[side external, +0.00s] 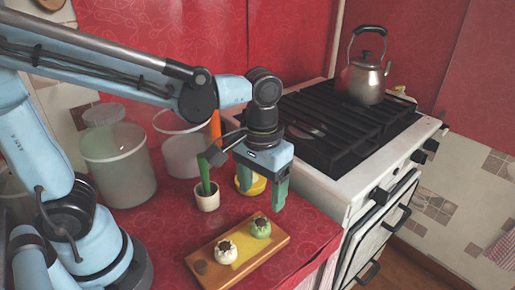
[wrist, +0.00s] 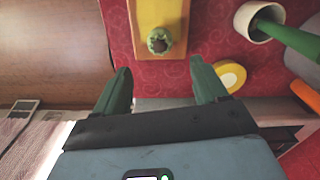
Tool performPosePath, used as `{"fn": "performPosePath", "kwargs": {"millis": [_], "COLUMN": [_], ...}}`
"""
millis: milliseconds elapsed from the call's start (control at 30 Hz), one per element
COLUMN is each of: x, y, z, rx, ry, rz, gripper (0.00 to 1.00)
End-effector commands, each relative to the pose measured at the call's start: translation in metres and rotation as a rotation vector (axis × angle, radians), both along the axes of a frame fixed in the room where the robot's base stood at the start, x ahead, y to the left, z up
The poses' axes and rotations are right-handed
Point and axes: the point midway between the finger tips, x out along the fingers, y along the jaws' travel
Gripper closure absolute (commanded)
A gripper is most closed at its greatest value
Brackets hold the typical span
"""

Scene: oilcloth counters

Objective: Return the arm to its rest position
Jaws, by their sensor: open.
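My light blue arm reaches across the red counter (side external: 170,225) in the side external view. My gripper (side external: 264,190) points down with its green fingers apart and nothing between them. It hangs above the counter near the stove's edge, behind a wooden board (side external: 269,257). In the wrist view my gripper (wrist: 160,68) also shows spread and empty, with the board's end (wrist: 145,18) beyond the fingertips.
The board carries a green item (side external: 261,228), a white item (side external: 225,252) and a dark piece. A small white cup (side external: 207,201) holding something green and a yellow round thing (side external: 257,186) stand close by. Large bins (side external: 118,165) stand left; the stove with kettle (side external: 364,83) is right.

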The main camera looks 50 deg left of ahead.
Motion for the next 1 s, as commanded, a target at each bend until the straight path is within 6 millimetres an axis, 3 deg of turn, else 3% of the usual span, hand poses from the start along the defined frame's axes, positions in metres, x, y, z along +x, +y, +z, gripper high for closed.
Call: {"fn": "performPosePath", "kwargs": {"millis": [600, 1000], "x": [0.0, 0.0], "y": [0.0, 0.0], "z": [-0.072, -0.095], "rx": [0.0, 0.0], "ry": [0.0, 0.0], "rz": [0.0, 0.0], "gripper": [0.28, 0.28]}}
